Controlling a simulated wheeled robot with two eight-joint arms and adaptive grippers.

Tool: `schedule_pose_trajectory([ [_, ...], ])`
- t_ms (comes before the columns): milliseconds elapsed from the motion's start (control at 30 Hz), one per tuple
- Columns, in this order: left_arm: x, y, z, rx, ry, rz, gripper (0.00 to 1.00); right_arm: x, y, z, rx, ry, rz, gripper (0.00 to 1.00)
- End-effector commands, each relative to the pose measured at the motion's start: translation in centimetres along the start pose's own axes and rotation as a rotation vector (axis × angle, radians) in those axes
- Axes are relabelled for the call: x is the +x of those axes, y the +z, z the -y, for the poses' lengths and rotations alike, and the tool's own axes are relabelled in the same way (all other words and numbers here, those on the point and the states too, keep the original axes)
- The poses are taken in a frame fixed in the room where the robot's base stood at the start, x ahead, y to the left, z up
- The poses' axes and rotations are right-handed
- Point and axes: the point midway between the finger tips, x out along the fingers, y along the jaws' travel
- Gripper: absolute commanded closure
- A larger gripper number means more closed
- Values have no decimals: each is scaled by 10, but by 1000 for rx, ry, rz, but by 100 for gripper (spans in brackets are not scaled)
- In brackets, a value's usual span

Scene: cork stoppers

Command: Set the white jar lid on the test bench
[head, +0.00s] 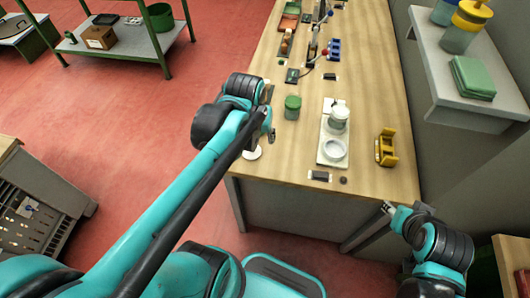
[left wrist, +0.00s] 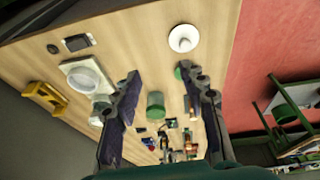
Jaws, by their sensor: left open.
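The white jar lid (head: 252,154) lies near the left front corner of the wooden-topped bench (head: 285,160), partly hidden by my left arm in the head view. In the left wrist view the lid (left wrist: 183,38) is a white disc with a central knob, ahead of my fingertips and apart from them. My left gripper (head: 268,124) is over the bench's left edge. Its two dark fingers (left wrist: 158,78) are spread with nothing between them. My right gripper (head: 388,209) is low beside the bench's front right corner; its fingers are too small to read.
A green jar (head: 292,107) stands just beyond my left gripper. A white board (head: 328,162) holds a pale jar (head: 338,117) and a white ring (head: 333,149). A yellow holder (head: 385,148) is to the right. Several small tools fill the far bench. Bare wood lies at the front.

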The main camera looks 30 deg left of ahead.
Motion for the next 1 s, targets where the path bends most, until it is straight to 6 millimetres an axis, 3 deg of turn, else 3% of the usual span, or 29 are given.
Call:
schedule_pose_trajectory([
  [100,-11,29,-15,98,31,-119,58,0,0,0,0,0,0,60],
  [300,-15,56,-29,207,66,-265,58,0,0,0,0,0,0,60],
  [767,-14,64,-33,239,77,-312,58,1,1,0,0,0,0,60],
  [1000,8,71,-32,238,76,-310,58,20,14,0,0,0,0,60],
])
